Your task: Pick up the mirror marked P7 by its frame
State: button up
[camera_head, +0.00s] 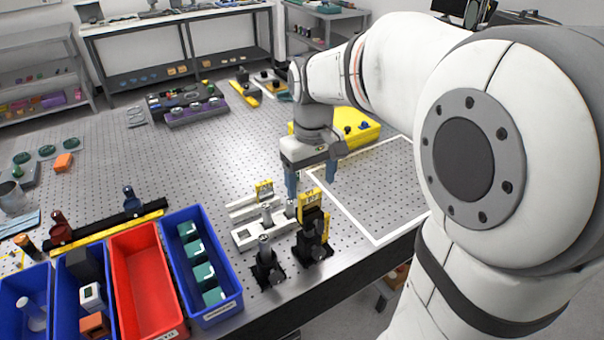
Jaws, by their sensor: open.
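My gripper (311,182) is open and empty, its two blue fingers pointing down. It hangs above the optical table (200,140), just behind a group of dark and silver mounts. The front mount (312,240) is black and carries a yellow-tagged part (310,200) on top. A second yellow-tagged part (264,190) stands behind it, by a white rail-like base (258,233). I cannot read any marking as P7, so I cannot tell which piece is that mirror. My gripper's height over the table is hard to judge.
A white-outlined area (382,190) to the right is mostly bare. A yellow case (358,132) lies behind my gripper. A red bin (143,275) and a blue bin (222,308) with several green blocks stand front left. The table's middle is clear.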

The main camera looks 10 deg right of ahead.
aim_at(310, 191)
jog(key=f, duration=0.2)
jog(key=w+f+p, duration=0.1)
jog(key=f, duration=0.2)
jog(key=shift+f, duration=0.7)
jog(key=shift+c, duration=0.2)
jog(key=c, duration=1.1)
